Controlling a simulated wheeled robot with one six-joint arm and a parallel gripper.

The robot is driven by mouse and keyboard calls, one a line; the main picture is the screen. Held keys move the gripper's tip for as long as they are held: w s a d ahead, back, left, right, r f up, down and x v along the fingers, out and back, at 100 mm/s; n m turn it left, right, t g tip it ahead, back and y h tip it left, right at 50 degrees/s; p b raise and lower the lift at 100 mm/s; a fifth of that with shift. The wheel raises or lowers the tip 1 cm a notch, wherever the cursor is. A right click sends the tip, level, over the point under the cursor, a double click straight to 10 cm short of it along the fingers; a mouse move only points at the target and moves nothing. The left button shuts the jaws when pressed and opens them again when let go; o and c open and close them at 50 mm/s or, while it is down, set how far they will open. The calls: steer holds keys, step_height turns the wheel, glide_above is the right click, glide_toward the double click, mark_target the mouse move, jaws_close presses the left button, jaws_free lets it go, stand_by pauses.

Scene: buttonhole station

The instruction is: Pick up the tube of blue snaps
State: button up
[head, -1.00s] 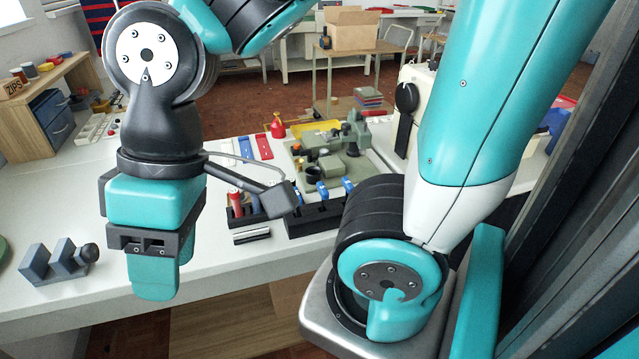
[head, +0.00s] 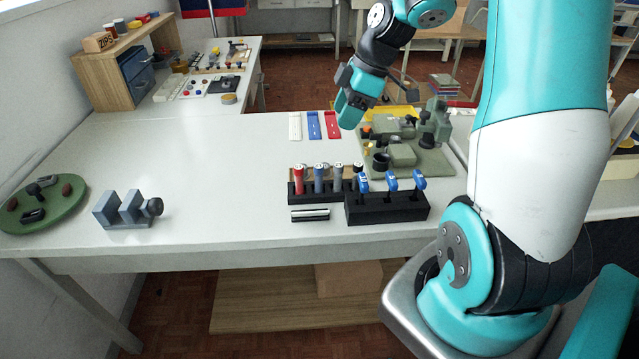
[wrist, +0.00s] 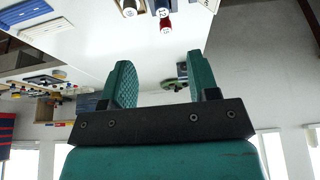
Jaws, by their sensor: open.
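The tube of blue snaps (head: 320,179) stands upright in a black rack (head: 296,199) on the white table, between a red tube (head: 298,179) and a grey tube (head: 338,178). In the wrist view the blue tube (wrist: 161,8) shows at the top edge, partly cut off, near the red tube (wrist: 166,24). My gripper (head: 348,112) is raised above the table, behind the rack and slightly right of the blue tube. Its two fingers (wrist: 159,82) are apart with nothing between them. The tubes lie beyond the fingers, apart from them.
A black holder with blue-handled tools (head: 388,208) stands right of the rack. White, blue and red strips (head: 314,126) lie behind. A green-grey machine (head: 405,145) is at right. A grey notched block (head: 128,209) and green tray (head: 42,215) are at left. The table's left middle is clear.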

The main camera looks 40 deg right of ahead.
mark_target(320, 166)
steer(key=x, duration=1.1)
steer(key=shift+f+p, duration=0.2)
steer(key=shift+p, duration=0.1)
steer(key=x, duration=0.5)
steer(key=shift+s+a+f+p, duration=0.1)
steer(key=shift+s+p, duration=0.05)
steer(key=shift+p, duration=0.25)
steer(key=shift+c, duration=0.5)
steer(key=c, duration=0.9)
